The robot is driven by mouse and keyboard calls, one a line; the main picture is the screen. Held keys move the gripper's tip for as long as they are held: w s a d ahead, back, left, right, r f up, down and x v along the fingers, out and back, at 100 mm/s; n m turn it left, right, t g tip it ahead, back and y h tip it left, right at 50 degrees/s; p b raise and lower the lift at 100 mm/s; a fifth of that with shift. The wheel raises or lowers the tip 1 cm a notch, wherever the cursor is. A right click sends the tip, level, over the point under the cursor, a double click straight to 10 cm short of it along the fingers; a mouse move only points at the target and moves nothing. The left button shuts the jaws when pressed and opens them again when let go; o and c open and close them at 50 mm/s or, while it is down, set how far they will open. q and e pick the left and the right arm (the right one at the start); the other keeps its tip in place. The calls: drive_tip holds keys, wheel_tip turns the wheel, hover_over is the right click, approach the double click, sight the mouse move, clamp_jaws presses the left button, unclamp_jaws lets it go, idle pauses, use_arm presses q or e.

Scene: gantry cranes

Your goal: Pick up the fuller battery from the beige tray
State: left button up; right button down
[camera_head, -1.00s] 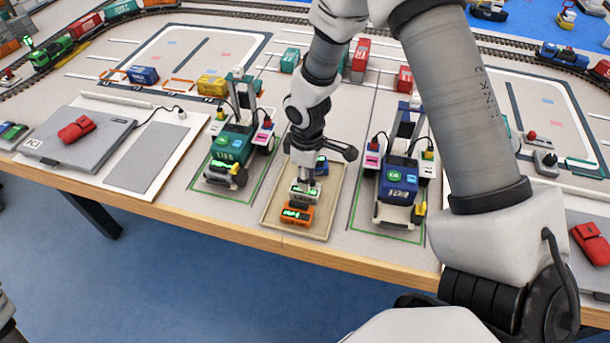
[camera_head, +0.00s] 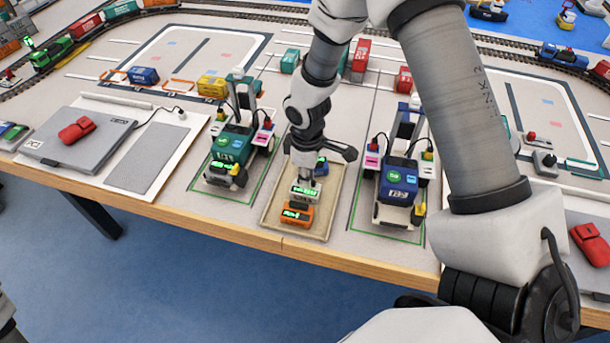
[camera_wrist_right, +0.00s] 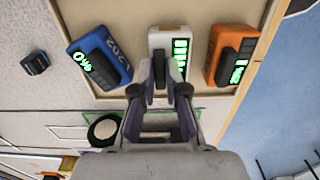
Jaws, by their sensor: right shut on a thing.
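The beige tray (camera_head: 328,222) lies near the table's front edge with three batteries in a row. The blue battery (camera_head: 321,167) is at the back, the white battery (camera_head: 304,193) in the middle and the orange battery (camera_head: 297,216) in front. In the right wrist view, the white battery (camera_wrist_right: 167,42) shows a tall stack of green bars; the blue (camera_wrist_right: 100,58) and orange (camera_wrist_right: 232,55) displays are hard to read. My right gripper (camera_wrist_right: 171,82) points down and is shut on the white battery, partly hiding it. I cannot tell whether the battery is clear of the tray. My left gripper is out of view.
A green vehicle (camera_head: 233,145) stands left of the tray and a blue vehicle (camera_head: 398,180) right of it, both close by. A grey case (camera_head: 75,140) with a red object lies further left. The table's wooden front edge (camera_head: 230,228) is just before the tray.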

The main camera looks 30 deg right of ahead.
drive_tip(key=shift+r+p, duration=3.5)
drive_tip(key=shift+r, duration=0.05)
